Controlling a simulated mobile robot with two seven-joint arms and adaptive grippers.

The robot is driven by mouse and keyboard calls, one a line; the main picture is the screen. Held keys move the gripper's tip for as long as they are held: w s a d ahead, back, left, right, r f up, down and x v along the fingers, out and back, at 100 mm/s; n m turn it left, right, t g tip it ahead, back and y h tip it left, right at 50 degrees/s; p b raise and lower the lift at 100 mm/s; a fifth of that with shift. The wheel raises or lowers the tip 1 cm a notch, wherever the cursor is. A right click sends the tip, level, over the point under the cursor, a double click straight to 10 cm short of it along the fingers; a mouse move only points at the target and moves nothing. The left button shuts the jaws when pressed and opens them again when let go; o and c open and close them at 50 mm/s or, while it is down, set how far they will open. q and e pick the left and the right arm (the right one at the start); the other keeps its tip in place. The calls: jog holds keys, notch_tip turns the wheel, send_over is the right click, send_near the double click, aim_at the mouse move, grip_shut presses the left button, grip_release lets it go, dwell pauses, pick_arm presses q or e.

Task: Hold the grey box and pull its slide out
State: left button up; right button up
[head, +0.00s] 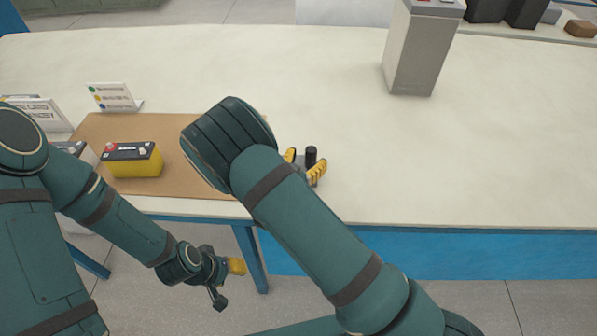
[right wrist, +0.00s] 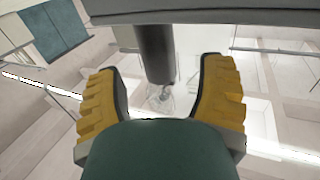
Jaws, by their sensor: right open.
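My right gripper (head: 305,168) is open over the table's front edge, partly behind my right arm. A dark round post (head: 311,154) stands between its yellow fingers. In the right wrist view the dark post (right wrist: 155,52) joins a flat grey body (right wrist: 200,17) and lies between the open fingers (right wrist: 165,80), with gaps on both sides. Whether this grey body is the grey box or its slide I cannot tell; my arm hides most of it in the head view. My left gripper (head: 236,267) is low, in front of the table; its jaw opening does not show clearly.
A tall grey block (head: 416,55) stands at the back of the white table (head: 480,150). A yellow and black battery (head: 133,160) sits on a brown mat (head: 190,178) at left, near a small sign (head: 113,97).

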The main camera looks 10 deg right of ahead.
aim_at(314, 149)
jog(key=shift+x, duration=2.4)
grip_shut()
